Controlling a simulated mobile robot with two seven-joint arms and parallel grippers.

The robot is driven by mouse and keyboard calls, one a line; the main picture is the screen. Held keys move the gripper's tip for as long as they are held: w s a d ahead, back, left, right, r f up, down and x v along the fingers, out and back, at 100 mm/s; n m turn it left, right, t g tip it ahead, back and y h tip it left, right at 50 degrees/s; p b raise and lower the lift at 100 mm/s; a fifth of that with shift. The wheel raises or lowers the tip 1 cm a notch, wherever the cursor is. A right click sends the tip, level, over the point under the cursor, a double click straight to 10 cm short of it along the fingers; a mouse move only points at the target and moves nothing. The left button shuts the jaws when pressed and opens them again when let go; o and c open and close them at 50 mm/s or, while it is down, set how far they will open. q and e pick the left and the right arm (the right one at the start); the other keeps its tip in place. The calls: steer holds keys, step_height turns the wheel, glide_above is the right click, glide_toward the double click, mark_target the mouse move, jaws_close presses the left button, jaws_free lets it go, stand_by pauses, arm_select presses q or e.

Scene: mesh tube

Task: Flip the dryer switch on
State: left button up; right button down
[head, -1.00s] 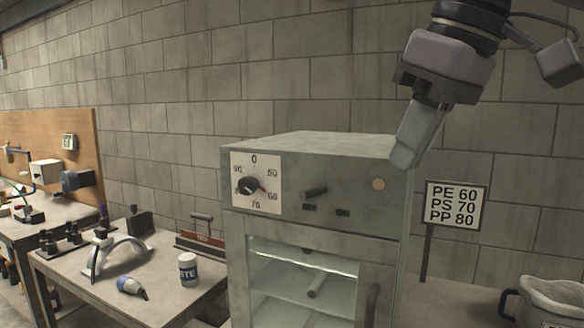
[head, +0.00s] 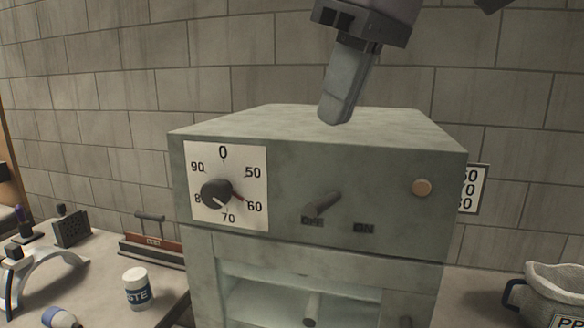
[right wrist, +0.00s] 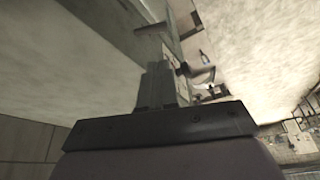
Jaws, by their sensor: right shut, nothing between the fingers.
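The dryer (head: 290,247) is a grey-green cabinet in the middle of the head view. Its switch (head: 322,203) is a short dark lever on the front panel, above the OFF label (head: 312,221) and left of the ON label (head: 364,228). The lever's lower-left end lies over the OFF side. My right gripper (head: 337,112) is shut and empty, pointing down, and overlaps the dryer's top in the picture, above the switch. I cannot tell its depth from the panel. It also shows in the right wrist view (right wrist: 157,85), where I cannot make out the switch. My left gripper is out of view.
The dryer has a temperature dial (head: 216,193) and a round orange-tan lamp (head: 422,187). A sign (head: 473,188) stands behind it. A pitcher (head: 552,292) is at right. A white jar (head: 137,288) and tools are on the left table.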

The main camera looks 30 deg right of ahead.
mark_target(310, 179)
stand_by(0.4)
steer(key=x, duration=1)
